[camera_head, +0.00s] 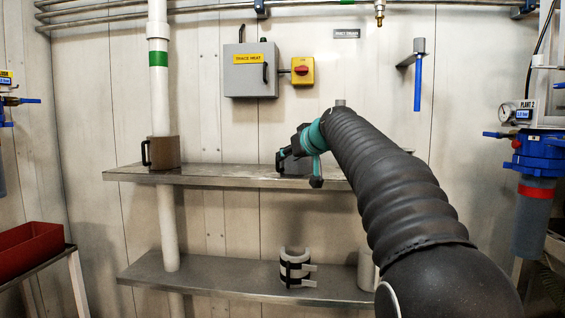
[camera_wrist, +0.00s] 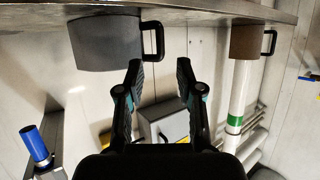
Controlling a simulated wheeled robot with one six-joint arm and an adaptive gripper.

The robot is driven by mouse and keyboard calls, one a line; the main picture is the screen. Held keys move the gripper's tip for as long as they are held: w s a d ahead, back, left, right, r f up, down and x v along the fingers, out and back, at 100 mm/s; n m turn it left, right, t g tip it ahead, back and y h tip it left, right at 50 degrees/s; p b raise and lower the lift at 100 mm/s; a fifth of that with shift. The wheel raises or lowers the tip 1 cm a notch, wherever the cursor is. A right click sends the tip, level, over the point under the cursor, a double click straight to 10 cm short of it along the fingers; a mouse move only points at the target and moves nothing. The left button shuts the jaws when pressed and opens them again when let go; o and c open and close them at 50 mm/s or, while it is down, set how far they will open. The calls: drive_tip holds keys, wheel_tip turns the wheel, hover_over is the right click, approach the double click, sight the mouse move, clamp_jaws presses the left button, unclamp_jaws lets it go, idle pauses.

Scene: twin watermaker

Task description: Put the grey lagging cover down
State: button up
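The grey lagging cover (camera_wrist: 103,44) with a black handle (camera_wrist: 152,41) sits against the upper shelf in the wrist view, which looks upside down. In the head view the grey cover (camera_head: 293,164) stands on the upper shelf (camera_head: 225,177), mostly hidden behind my gripper and arm. My gripper (camera_wrist: 160,66) is open, with nothing between its fingers. The handle is close to the fingertips but appears outside their grip. My gripper (camera_head: 297,150) also shows in the head view, just at the cover.
A brown cover (camera_head: 164,153) with a black handle surrounds the white pipe (camera_head: 159,95) at left. A light half-shell with black straps (camera_head: 295,269) stands on the lower shelf (camera_head: 225,280). Grey and yellow boxes (camera_head: 250,72) hang above. The upper shelf between the covers is bare.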

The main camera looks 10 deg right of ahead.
drive_tip(key=shift+v, duration=2.8)
drive_tip(key=s+a+f+m+g+h, duration=0.1)
drive_tip(key=s+f+g+h, duration=0.1)
drive_tip(key=s+f, duration=1.6)
drive_tip(key=s+a+f+m+g+h, duration=0.1)
drive_tip(key=s+f+g, duration=0.4)
drive_tip(key=s+f, duration=1.3)
drive_tip(key=s+m+h, duration=0.1)
drive_tip(key=s, duration=0.3)
drive_tip(key=shift+a, duration=0.35)
